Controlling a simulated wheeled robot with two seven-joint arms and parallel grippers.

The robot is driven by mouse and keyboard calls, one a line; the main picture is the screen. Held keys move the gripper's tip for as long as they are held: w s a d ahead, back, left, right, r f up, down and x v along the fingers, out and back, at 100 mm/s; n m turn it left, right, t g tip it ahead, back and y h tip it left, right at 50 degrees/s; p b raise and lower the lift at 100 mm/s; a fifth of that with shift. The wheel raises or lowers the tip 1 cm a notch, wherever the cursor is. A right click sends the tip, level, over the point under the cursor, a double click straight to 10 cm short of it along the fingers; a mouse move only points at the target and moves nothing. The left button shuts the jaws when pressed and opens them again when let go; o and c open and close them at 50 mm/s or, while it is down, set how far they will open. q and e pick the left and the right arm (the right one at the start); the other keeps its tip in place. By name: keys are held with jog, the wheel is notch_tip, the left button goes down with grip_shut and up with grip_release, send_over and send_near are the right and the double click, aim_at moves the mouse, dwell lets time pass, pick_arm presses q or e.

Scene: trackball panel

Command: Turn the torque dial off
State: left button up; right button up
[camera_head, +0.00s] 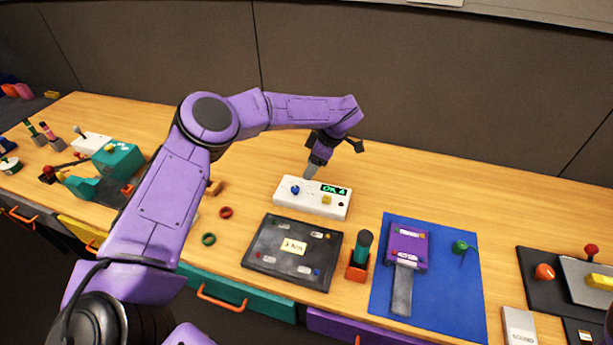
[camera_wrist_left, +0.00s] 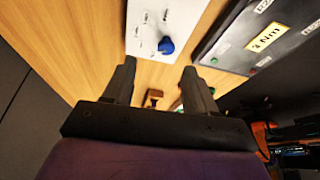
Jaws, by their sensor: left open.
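The white control box (camera_head: 312,206) stands on the wooden bench near the middle of the head view. My left gripper (camera_head: 311,171) is just behind the box, pointing down. In the left wrist view the box (camera_wrist_left: 150,25) and the blue dial (camera_wrist_left: 166,45) lie beyond the two fingertips (camera_wrist_left: 158,75). The fingers are apart with nothing between them, and the dial is clear of them. My right gripper is not seen.
A black panel (camera_head: 272,273) labelled with a torque value lies in front of the box. A green-handled tool (camera_head: 362,247) stands to its right, beside a blue mat (camera_head: 446,290) with a purple device (camera_head: 407,243). Bench behind the box is clear.

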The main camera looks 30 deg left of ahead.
aim_at(295, 188)
pick_arm(q)
jog(key=s+a+f, duration=0.1)
jog(key=s+f+p, duration=0.1)
jog(key=s+a+f+p, duration=0.1)
jog(key=f, duration=0.1)
jog(key=shift+s+a, duration=0.2)
jog(key=shift+a, duration=0.15)
jog(key=f, duration=0.1)
jog(key=w+f, duration=0.1)
jog(key=f, duration=0.2)
jog(key=shift+w+a, duration=0.2)
jog(key=shift+a, duration=0.2)
jog(key=shift+s+r, duration=0.2)
jog(key=shift+s, duration=0.15)
jog(key=shift+c, duration=0.4)
jog(key=c, duration=1)
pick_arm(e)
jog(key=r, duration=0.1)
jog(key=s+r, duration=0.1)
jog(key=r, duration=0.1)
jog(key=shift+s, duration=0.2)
